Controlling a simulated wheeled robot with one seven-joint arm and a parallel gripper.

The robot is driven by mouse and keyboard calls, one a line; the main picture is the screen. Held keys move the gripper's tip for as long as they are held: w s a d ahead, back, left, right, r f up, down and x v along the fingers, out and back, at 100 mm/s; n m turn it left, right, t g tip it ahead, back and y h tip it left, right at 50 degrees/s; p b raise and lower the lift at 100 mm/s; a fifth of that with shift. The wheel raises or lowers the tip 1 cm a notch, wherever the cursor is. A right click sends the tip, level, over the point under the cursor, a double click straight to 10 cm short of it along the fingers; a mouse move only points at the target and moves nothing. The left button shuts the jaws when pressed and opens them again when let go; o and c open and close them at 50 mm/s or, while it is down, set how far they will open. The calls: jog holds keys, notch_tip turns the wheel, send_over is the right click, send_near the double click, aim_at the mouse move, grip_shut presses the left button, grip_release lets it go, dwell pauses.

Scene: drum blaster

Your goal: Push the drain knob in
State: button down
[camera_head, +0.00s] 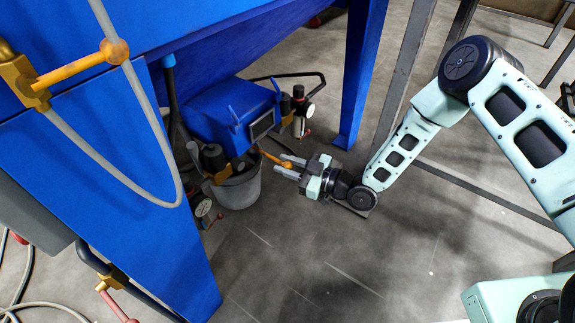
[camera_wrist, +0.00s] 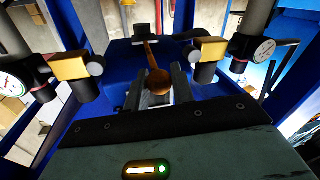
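The drain knob (camera_wrist: 158,82) is an orange-brown ball on the near end of a thin rod. The rod runs back to the blue unit under the blue hopper. The knob also shows in the head view (camera_head: 287,165), partly hidden by the fingers. My gripper (camera_head: 286,167) lies low, pointing left toward the unit. In the wrist view my gripper's grey fingers (camera_wrist: 160,90) stand close on both sides of the knob, with no clear gap. It looks shut on the knob.
A grey bucket (camera_head: 238,187) stands below the unit. Pressure gauges (camera_wrist: 264,50) and brass fittings (camera_wrist: 197,58) flank the knob. A blue leg (camera_head: 360,75) stands behind my gripper. The floor (camera_head: 330,260) in front is clear.

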aim_at(272, 157)
jog(key=x, duration=0.4)
jog(key=shift+w+f, duration=0.1)
jog(key=shift+w, duration=0.45)
jog(key=shift+w+a, duration=0.25)
jog(key=c, duration=1.2)
grip_release()
jog(key=shift+a, duration=0.1)
jog(key=shift+c, duration=0.2)
jog(key=p+v, duration=0.6)
jog(key=v, duration=1.1)
jog(key=shift+d, duration=0.2)
jog(key=shift+s, duration=0.1)
